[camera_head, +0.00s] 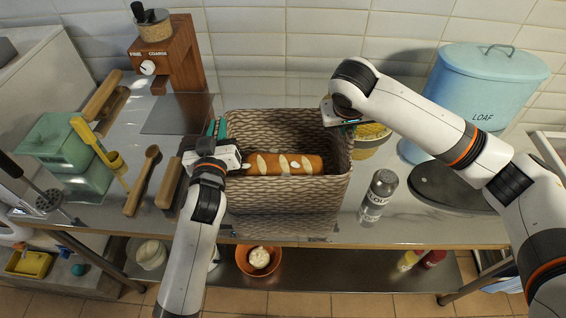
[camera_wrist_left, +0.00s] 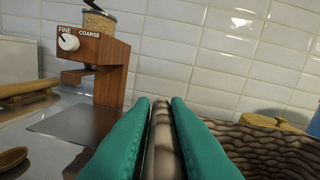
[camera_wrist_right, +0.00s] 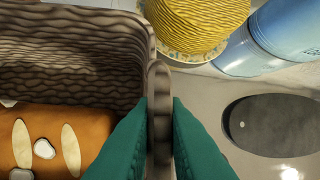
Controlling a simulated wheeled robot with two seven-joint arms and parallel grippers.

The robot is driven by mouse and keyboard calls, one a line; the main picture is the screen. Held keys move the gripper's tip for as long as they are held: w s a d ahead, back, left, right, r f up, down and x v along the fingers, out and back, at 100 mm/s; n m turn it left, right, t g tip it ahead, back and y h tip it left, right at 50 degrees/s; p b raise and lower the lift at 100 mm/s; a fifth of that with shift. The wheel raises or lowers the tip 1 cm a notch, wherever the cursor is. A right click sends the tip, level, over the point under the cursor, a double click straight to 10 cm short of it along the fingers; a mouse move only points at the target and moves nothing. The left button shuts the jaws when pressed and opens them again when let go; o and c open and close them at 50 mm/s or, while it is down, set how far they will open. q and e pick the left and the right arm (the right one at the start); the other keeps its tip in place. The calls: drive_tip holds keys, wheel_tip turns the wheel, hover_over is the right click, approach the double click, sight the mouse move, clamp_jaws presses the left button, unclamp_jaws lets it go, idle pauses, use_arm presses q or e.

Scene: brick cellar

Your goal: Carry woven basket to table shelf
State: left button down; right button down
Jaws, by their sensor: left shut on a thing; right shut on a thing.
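The woven basket (camera_head: 285,192) is brown with a wavy pattern and sits at the middle of the steel table, with a loaf of bread (camera_head: 285,164) inside. My left gripper (camera_head: 216,130) is shut on the basket's left rim; the left wrist view shows the rim (camera_wrist_left: 163,140) between its teal fingers. My right gripper (camera_head: 345,118) is shut on the basket's right rim; the right wrist view shows that wall (camera_wrist_right: 159,110) between its fingers. The table's lower shelf (camera_head: 330,303) shows below the front edge. I cannot tell whether the basket's base touches the tabletop.
A coffee grinder (camera_head: 165,60) stands behind left, with green containers (camera_head: 70,155) and wooden tools further left. A spice bottle (camera_head: 377,197), a yellow item (camera_head: 369,138) and a blue loaf bin (camera_head: 475,85) are on the right. An orange bowl (camera_head: 258,262) stands on the shelf.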

use_arm(q)
drive_tip(key=shift+r, duration=0.15)
use_arm(e)
drive_tip(key=shift+r, duration=0.1)
